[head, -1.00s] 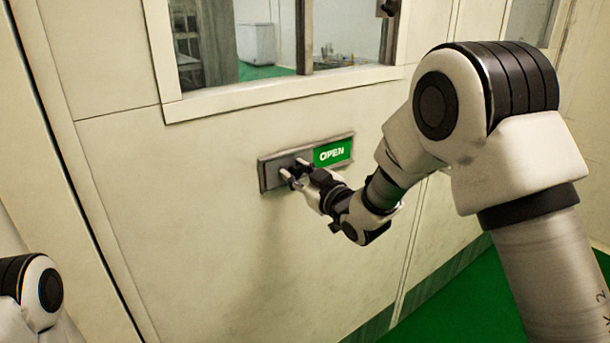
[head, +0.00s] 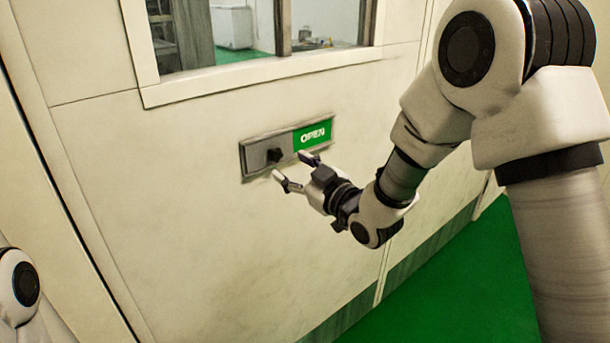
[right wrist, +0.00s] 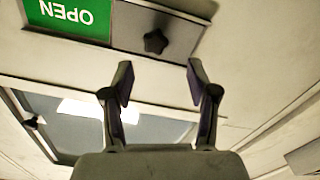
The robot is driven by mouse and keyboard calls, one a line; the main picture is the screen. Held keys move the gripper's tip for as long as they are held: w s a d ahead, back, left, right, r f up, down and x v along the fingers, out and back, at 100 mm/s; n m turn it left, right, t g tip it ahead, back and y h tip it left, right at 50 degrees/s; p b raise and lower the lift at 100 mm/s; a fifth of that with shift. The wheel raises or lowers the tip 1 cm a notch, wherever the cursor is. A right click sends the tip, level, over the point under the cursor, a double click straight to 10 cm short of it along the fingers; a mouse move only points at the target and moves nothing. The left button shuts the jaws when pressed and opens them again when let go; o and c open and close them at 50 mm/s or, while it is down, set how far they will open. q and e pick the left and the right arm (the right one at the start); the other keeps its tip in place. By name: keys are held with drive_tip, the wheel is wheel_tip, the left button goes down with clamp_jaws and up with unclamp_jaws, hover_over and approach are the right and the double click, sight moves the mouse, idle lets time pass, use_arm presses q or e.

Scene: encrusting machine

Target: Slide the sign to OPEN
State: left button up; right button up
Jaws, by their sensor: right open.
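The sign (head: 287,146) is a grey frame on the pale wall, with a green OPEN panel (head: 313,134) showing in its right half. A grey slider plate (head: 257,156) with a dark knob (head: 274,155) covers its left half. In the right wrist view the OPEN panel (right wrist: 68,16) appears upside down beside the knob (right wrist: 155,41). My right gripper (head: 296,172) is open and empty, just off the wall, below and to the right of the knob. It also shows in the right wrist view (right wrist: 159,80), its fingers apart from the knob. My left gripper is out of view.
A window (head: 262,65) with a pale frame is in the wall above the sign. The wall around and below the sign is bare. Green floor (head: 440,265) is open at the lower right.

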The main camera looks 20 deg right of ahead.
drive_tip(key=v, duration=0.5)
drive_tip(key=shift+a, duration=0.1)
drive_tip(key=s+f+m+g+h, duration=0.1)
drive_tip(key=s+f+g, duration=0.3)
drive_tip(key=f, duration=1)
drive_tip(key=s+f+m+g+h, duration=0.1)
drive_tip(key=s+f+g+h, duration=0.3)
drive_tip(key=f, duration=1.1)
drive_tip(key=s+d+f+m+g, duration=0.1)
drive_tip(key=s+f+m+g, duration=0.1)
drive_tip(key=s, duration=0.6)
drive_tip(key=s+d+f+m+g, duration=0.2)
drive_tip(key=s+f+g, duration=0.2)
drive_tip(key=s+f, duration=0.3)
drive_tip(key=s+d+f+m+g+h, duration=0.1)
drive_tip(key=s+f, duration=0.4)
drive_tip(key=s, duration=0.5)
drive_tip(key=shift+d+f+m+g, duration=0.2)
drive_tip(key=shift+d+m+g, duration=0.35)
drive_tip(key=shift+g, duration=0.45)
drive_tip(key=shift+c, duration=0.4)
